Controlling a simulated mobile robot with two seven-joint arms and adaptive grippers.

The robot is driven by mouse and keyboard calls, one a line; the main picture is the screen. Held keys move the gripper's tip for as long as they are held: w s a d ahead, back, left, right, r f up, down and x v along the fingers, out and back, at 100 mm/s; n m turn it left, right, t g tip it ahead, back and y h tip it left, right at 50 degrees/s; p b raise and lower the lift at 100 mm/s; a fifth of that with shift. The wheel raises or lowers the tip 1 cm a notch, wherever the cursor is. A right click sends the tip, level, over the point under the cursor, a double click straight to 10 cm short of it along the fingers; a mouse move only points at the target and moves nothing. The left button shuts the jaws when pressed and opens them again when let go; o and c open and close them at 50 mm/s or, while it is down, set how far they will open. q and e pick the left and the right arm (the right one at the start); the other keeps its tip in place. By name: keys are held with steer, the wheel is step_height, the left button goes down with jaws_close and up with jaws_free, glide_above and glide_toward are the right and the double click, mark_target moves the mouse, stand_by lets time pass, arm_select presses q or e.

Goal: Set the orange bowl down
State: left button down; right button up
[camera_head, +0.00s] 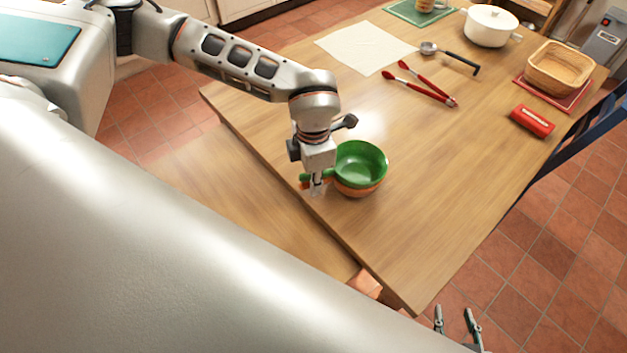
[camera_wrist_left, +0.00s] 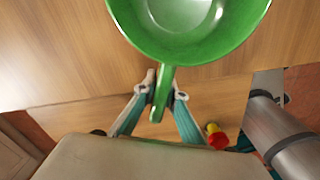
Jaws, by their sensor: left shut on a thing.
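A green bowl (camera_head: 361,160) with a handle sits nested on top of an orange bowl (camera_head: 357,190), whose side shows below it near the table's left edge. My left gripper (camera_head: 316,188) is at the handle side. In the left wrist view the green bowl (camera_wrist_left: 190,45) is upright and empty, and the left gripper (camera_wrist_left: 163,90) is shut on its green handle. Whether an orange handle is also between the fingers is hidden. I cannot tell whether the orange bowl touches the table. My right gripper (camera_head: 457,322) is open and empty at the bottom, beyond the table's near corner.
A white pot (camera_head: 490,26) and a basket (camera_head: 560,68) stand farther back. A wooden bench (camera_head: 235,200) runs along the left edge. The table's middle is clear.

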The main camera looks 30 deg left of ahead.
arm_select(q)
steer(key=shift+r, duration=0.15)
steer(key=c, duration=2.1)
jaws_free()
steer(key=shift+f, duration=0.2)
step_height(320, 180, up, 12)
steer(key=shift+r, duration=0.15)
